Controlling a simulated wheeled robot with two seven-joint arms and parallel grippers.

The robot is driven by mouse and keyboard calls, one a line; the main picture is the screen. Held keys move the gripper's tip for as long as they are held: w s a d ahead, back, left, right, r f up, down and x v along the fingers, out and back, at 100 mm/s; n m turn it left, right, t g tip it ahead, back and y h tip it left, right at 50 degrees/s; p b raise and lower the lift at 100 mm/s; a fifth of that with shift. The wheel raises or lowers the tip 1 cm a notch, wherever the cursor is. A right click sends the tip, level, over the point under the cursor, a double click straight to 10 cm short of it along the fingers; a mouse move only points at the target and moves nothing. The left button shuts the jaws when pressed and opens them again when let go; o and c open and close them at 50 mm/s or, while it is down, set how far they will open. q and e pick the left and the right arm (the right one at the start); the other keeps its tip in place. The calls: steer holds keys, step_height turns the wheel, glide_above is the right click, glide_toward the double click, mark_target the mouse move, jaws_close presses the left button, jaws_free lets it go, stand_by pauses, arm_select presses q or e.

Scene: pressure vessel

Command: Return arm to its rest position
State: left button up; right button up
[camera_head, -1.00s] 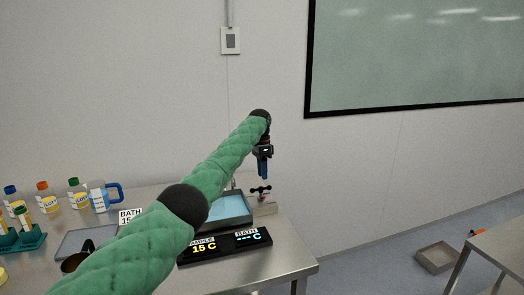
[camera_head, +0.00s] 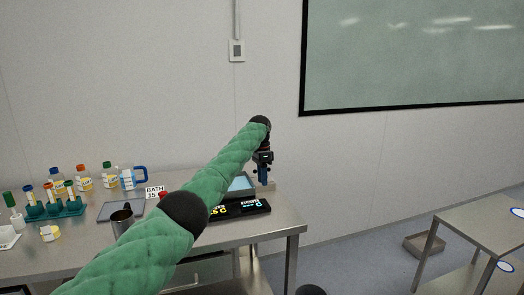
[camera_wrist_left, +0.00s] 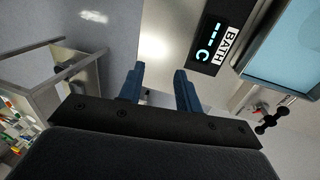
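My left arm, in a green padded sleeve, crosses the head view from the lower left. My left gripper (camera_head: 263,180) points down at the arm's far end, near the right end of the steel table (camera_head: 255,232). In the left wrist view, the gripper's two blue fingers (camera_wrist_left: 158,72) are apart with nothing between them. The water bath (camera_head: 240,184) and the black display (camera_head: 238,208) lie just left of the gripper in the head view. In the wrist view, the bath (camera_wrist_left: 288,55) and display (camera_wrist_left: 215,42) are at the upper right. My right gripper is not visible.
Several bottles (camera_head: 83,177), a blue-handled jug (camera_head: 128,179), a teal tube rack (camera_head: 55,211) and a metal cup (camera_head: 122,219) stand on the table's left part. Another steel table (camera_head: 485,228) is at the right, with a tray (camera_head: 425,247) on the floor.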

arm_select(q)
steer(key=w+d+r+n+t+h, duration=0.1)
steer(key=d+r+n+t, duration=0.3)
steer(key=r, duration=0.7)
steer(key=d+r+n+t+h, duration=0.15)
steer(key=d+r+t, duration=0.25)
steer(key=r+t, duration=0.5)
steer(key=s+a+f+n+g+y, duration=0.15)
steer(key=s+a+f, duration=0.45)
steer(key=s+f, duration=0.65)
steer(key=s+a+f+n+h, duration=0.1)
steer(key=s+a+f+n, duration=0.2)
steer(key=s+a+f, duration=0.95)
steer(key=s+a+f+n+g+y, duration=0.15)
steer(key=s+f, duration=0.45)
steer(key=f, duration=1.3)
steer(key=s+a+f+g, duration=0.1)
steer(key=s+f+g, duration=0.1)
steer(key=s+f, duration=0.8)
steer(key=s+a+f+g, duration=0.1)
steer(key=s+f+g, duration=0.1)
steer(key=s+f, duration=0.8)
steer(key=s+a+f+n+g, duration=0.1)
steer(key=s+f, duration=0.9)
steer(key=s, duration=1.1)
steer(key=shift+a+f+g, duration=0.3)
steer(key=shift+a+g, duration=0.25)
steer(key=shift+g, duration=0.15)
